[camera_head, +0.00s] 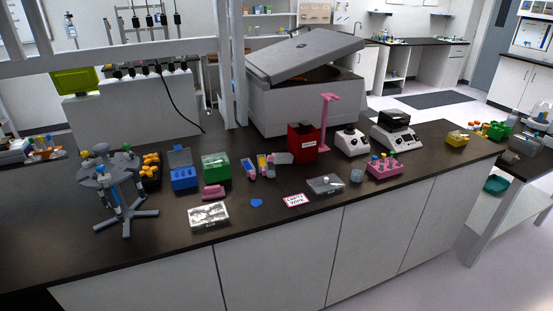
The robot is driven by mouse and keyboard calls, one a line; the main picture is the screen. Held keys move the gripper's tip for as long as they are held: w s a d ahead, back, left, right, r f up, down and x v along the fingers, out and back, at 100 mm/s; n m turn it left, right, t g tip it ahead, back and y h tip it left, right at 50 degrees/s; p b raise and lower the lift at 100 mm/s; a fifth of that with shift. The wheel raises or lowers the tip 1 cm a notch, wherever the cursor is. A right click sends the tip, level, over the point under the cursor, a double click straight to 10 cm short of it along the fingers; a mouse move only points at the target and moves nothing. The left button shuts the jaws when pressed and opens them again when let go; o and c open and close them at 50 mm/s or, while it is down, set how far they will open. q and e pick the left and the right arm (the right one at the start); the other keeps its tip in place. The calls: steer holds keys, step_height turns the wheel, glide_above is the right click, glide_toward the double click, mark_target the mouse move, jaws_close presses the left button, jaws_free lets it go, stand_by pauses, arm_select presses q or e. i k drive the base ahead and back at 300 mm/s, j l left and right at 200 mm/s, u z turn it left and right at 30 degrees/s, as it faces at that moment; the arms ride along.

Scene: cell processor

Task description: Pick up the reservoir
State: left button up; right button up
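No item is clearly marked as the reservoir. The likeliest is a low, clear grey tray (325,184) lying on the dark bench near its front edge, with a small white item in or on it. It is too small to tell its exact shape. A small pink block (213,192) lies farther left on the bench. Neither of my grippers is in view, and nothing is seen holding the tray.
The bench's front left is clear.

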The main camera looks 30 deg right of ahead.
mark_target(279, 158)
steer(key=i+l+u, duration=0.15)
steer(key=i+l, duration=0.15)
steer(key=l, duration=0.15)
steer(key=i+l+u, duration=0.1)
steer(key=i+l, duration=0.2)
steer(key=l, duration=0.15)
